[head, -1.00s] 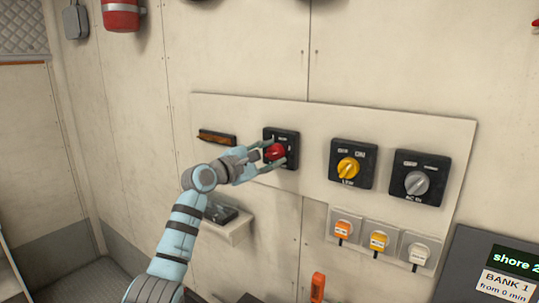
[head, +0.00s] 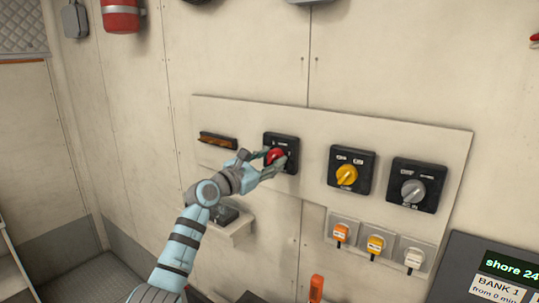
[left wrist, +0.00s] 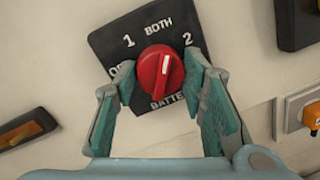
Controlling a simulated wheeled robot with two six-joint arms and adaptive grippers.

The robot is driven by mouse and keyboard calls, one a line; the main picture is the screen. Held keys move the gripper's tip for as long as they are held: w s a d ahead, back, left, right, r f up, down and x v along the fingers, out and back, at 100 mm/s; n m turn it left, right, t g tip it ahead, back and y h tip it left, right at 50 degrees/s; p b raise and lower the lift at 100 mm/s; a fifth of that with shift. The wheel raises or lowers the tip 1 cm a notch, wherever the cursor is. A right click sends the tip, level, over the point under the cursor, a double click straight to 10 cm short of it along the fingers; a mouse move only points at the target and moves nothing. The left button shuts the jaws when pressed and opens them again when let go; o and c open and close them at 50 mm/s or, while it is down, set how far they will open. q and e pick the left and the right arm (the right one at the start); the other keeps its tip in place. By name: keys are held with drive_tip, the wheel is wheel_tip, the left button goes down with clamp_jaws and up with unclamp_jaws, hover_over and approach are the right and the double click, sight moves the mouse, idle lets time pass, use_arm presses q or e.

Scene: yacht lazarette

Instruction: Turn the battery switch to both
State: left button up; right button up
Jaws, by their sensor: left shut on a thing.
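The battery switch is a black square plate (left wrist: 187,20) with a round red knob (left wrist: 162,72). In the left wrist view its labels read 1, BOTH and 2 across the top, with OFF at the left partly covered by a finger. The knob's white mark points up and slightly right, close to BOTH on the side toward 2. My left gripper (left wrist: 161,82) is shut on the red knob, one finger on each side. In the head view the left gripper (head: 272,163) covers part of the knob (head: 276,155) and plate (head: 282,139). My right gripper is not in view.
On the same cream panel (head: 225,107), a yellow-knob switch (head: 347,175) and a grey-knob switch (head: 413,190) sit to the right. Several plugs (head: 376,245) are below them. An amber bar (head: 217,140) is at left, and a small shelf (head: 235,233) is below.

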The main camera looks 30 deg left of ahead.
use_arm(q)
drive_tip(key=shift+n, duration=1.1)
drive_tip(key=o, duration=1.2)
drive_tip(key=shift+w, duration=0.1)
drive_tip(key=shift+c, duration=0.2)
drive_tip(key=shift+f, duration=0.1)
drive_tip(key=v, duration=1.2)
drive_tip(key=shift+f, duration=0.15)
